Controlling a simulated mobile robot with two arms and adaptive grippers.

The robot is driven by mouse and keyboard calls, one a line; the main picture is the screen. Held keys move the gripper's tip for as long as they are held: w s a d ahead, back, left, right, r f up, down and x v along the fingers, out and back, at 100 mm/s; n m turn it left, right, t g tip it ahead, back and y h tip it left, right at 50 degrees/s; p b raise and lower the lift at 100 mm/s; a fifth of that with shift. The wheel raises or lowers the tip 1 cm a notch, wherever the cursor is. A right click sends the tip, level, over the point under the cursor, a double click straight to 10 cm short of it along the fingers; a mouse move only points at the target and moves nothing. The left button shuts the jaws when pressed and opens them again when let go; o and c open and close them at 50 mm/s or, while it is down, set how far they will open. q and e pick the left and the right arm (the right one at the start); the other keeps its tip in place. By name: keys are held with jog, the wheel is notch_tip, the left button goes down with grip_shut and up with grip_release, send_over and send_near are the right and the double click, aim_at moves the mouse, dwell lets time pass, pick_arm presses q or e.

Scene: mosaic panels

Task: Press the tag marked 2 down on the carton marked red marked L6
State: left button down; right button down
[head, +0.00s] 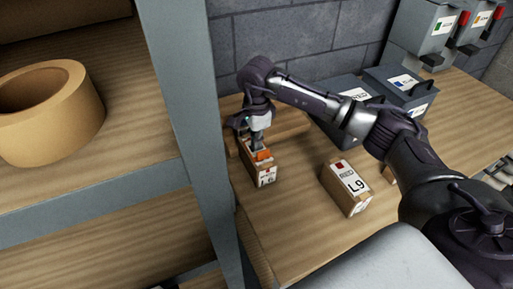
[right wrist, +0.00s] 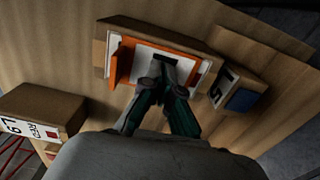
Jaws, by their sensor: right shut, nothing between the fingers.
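The carton marked L6 (head: 264,178) stands on the wooden table beside the shelf post, a small red mark on its label. An orange and white piece (head: 263,155) lies on its top; I cannot read a 2 on it. My right gripper (head: 257,146) points down at this piece, shut and empty. In the right wrist view the fingertips (right wrist: 162,80) are over the white middle of the orange-edged piece (right wrist: 122,62), on the brown carton (right wrist: 101,50). Whether they touch it I cannot tell. My left gripper is not in view.
A carton marked L9 (head: 346,187) stands to the right. Another carton with a blue square (right wrist: 238,92) is close beside the gripper in the wrist view. Grey bins (head: 400,88) stand behind. A grey shelf post (head: 190,110) and tape roll (head: 50,112) are at left.

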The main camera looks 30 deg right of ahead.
dwell(0.3)
notch_tip(320, 180, up, 8)
jog(key=p, duration=0.4)
dwell(0.4)
dwell(0.4)
